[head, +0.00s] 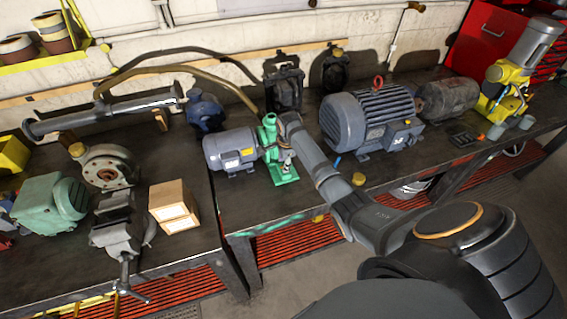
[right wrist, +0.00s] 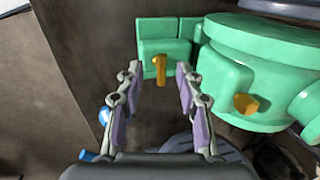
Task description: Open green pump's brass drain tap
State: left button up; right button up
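The green pump (head: 268,130) stands on the bench, coupled to a grey motor (head: 232,150); its green body also fills the upper right of the right wrist view (right wrist: 265,45). A small brass lever-shaped tap (right wrist: 160,69) shows against a green block, just beyond and between my right fingertips. A second brass piece (right wrist: 246,103) sits on the pump body to the right. My right gripper (right wrist: 157,80) is open and empty, its fingers on either side of the tap's line; contact cannot be told. In the head view my right gripper (head: 286,160) is at the pump's front. My left gripper is out of view.
A large grey motor (head: 371,120) stands right of the pump. A cardboard box (head: 174,204), a vise (head: 118,232) and a green motor (head: 50,205) are to the left. Hoses (head: 205,73) run behind. The bench front between box and pump is clear.

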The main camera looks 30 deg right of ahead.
jog(key=shift+w+f, duration=0.2)
jog(key=shift+f, duration=0.95)
jog(key=shift+d, duration=0.1)
jog(key=shift+c, duration=0.2)
grip_shut()
